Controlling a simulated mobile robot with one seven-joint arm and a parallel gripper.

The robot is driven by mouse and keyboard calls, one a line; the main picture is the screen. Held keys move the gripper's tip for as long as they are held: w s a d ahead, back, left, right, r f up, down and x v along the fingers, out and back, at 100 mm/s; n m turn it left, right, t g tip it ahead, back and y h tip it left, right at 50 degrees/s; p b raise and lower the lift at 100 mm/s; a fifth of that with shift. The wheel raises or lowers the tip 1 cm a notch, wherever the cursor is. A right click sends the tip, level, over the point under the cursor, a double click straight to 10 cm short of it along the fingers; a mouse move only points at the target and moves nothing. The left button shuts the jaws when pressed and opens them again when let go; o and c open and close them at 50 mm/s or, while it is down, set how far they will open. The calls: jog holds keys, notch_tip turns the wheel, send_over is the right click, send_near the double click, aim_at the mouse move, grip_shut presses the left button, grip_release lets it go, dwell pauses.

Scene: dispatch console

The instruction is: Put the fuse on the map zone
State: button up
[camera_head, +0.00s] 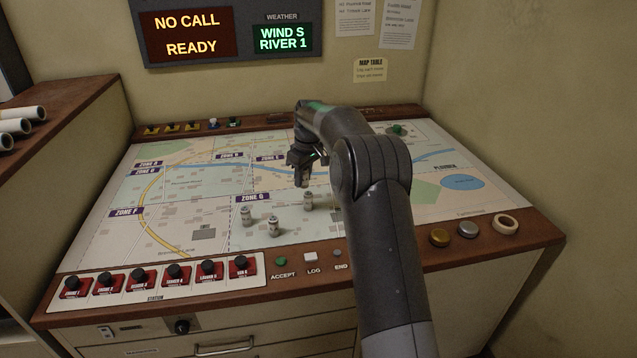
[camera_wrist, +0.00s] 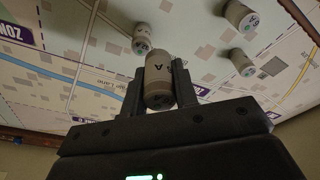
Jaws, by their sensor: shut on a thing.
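My gripper (camera_head: 302,180) is over the middle of the map table (camera_head: 180,225). In the wrist view its two fingers (camera_wrist: 158,88) are shut on a pale grey cylinder with dark markings, which I take to be the fuse (camera_wrist: 158,68). The arm and fingers hide the fuse in the head view, and I cannot tell whether it touches the map. The map has printed zones with purple labels, among them zone F (camera_head: 127,213) and zone G (camera_head: 253,198).
Three similar cylinders stand on the map near zone G (camera_head: 246,214) (camera_head: 273,228) (camera_head: 308,201), close to my gripper. Knobs and red station switches (camera_head: 172,275) line the front edge. The map's left side is clear.

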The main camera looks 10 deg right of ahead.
jog(key=shift+d+r, duration=0.2)
jog(key=shift+d, duration=0.2)
jog(key=s+d+m, duration=0.3)
jog(key=s+d, duration=0.3)
jog(key=d, duration=0.7)
jog(key=s+d+m+h, duration=0.15)
jog(key=s+d, duration=0.35)
jog(key=d, duration=0.9)
jog(key=s+d+m, duration=0.4)
jog(key=s+d, duration=0.2)
jog(key=d, duration=0.7)
jog(key=w+a+f, duration=0.2)
jog(key=w, duration=0.1)
jog(key=w+a+f, duration=0.2)
jog(key=w, duration=0.1)
jog(key=w+a+f, duration=0.2)
jog(key=w+f, duration=0.1)
jog(key=shift+w+a, duration=0.2)
jog(key=shift+a, duration=0.05)
jog(key=shift+f, duration=1.9)
jog(key=shift+f, duration=0.1)
jog(key=o, duration=1)
